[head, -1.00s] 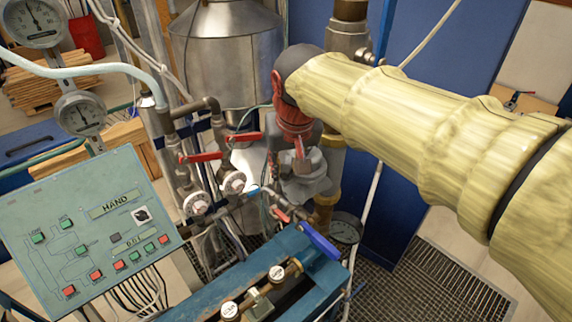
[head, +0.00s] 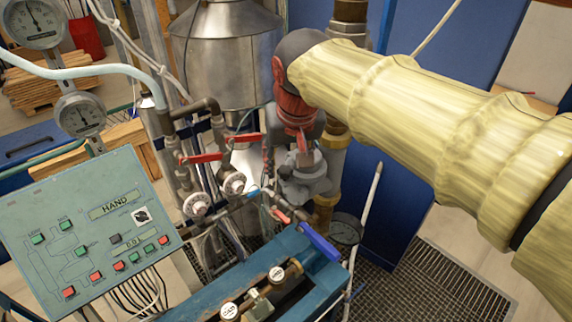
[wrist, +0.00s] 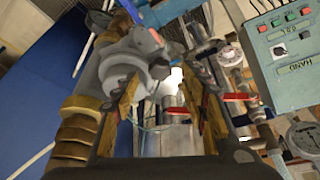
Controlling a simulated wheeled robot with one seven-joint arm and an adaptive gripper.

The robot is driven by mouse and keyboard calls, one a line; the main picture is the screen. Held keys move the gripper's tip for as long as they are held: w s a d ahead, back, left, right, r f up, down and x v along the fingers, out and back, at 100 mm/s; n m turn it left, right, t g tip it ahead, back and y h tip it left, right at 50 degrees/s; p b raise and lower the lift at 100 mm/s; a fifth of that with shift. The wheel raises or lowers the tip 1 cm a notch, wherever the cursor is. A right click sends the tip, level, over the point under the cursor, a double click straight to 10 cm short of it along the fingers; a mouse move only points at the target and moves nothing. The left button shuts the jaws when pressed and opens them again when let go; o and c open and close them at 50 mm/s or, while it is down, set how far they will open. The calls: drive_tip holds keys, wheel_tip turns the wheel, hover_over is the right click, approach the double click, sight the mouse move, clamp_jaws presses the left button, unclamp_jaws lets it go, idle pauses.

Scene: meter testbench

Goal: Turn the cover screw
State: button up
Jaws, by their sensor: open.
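A grey cast meter body (head: 305,185) stands on the piping just below my gripper (head: 303,147). In the head view my gripper hangs under the yellow-sleeved arm, its fingers partly merging with the grey body. In the wrist view my gripper (wrist: 166,88) is open, with its two yellow-padded fingers apart. The grey body (wrist: 117,72) shows behind and beside the left finger. I see nothing held between the fingers. I cannot make out the cover screw with certainty. I cannot tell whether the fingers touch the body.
Red-handled valves (head: 203,158) and pipes stand left of the gripper. A green control panel (head: 90,225) is at the left. A teal bench frame (head: 275,275) with a blue lever (head: 320,244) lies in front. A steel tank (head: 225,55) stands behind. Grating (head: 450,275) is at the lower right.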

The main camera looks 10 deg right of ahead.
drive_tip(key=shift+v, duration=2.8)
